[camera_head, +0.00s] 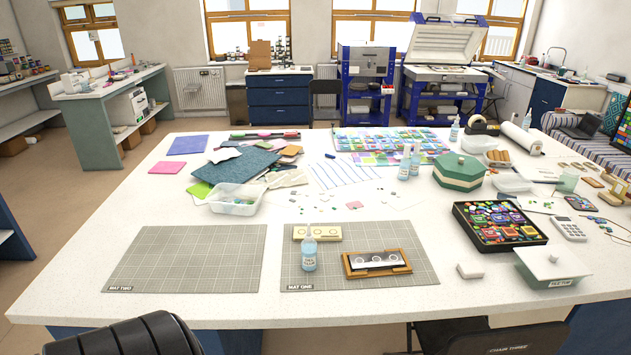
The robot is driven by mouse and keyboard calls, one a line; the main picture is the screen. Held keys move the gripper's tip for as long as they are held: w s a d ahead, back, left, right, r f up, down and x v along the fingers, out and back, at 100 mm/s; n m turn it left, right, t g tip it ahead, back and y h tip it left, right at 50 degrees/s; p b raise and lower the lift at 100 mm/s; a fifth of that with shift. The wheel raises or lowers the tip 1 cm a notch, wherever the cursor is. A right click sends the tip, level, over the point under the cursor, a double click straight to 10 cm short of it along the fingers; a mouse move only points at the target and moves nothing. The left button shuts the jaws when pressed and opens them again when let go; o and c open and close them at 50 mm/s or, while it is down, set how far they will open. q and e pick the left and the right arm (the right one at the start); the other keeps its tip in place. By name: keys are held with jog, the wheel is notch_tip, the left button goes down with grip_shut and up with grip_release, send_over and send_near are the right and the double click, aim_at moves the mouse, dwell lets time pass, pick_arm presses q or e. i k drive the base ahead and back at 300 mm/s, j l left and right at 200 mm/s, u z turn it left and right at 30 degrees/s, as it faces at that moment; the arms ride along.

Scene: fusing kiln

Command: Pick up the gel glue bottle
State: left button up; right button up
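A small clear bottle of pale blue liquid with a white label (309,254) stands upright on the grey gridded mat marked MAT ONE (425,270), near its left side. Its label is too small to read surely. Similar pale blue bottles stand farther back: a pair (405,166) in front of the coloured glass sheets and one (454,131) near the tape dispenser. I cannot tell from labels which is the gel glue bottle. Neither of my grippers is in view.
A wooden frame (347,266) lies right of the mat bottle, and a cream block (328,234) behind it. MAT TWO (185,260) is bare. A clear tub (234,207), a tray of coloured pieces (527,243) and a green box (457,182) stand around.

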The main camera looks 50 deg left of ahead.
aim_at(309, 245)
jog(key=u, duration=1.55)
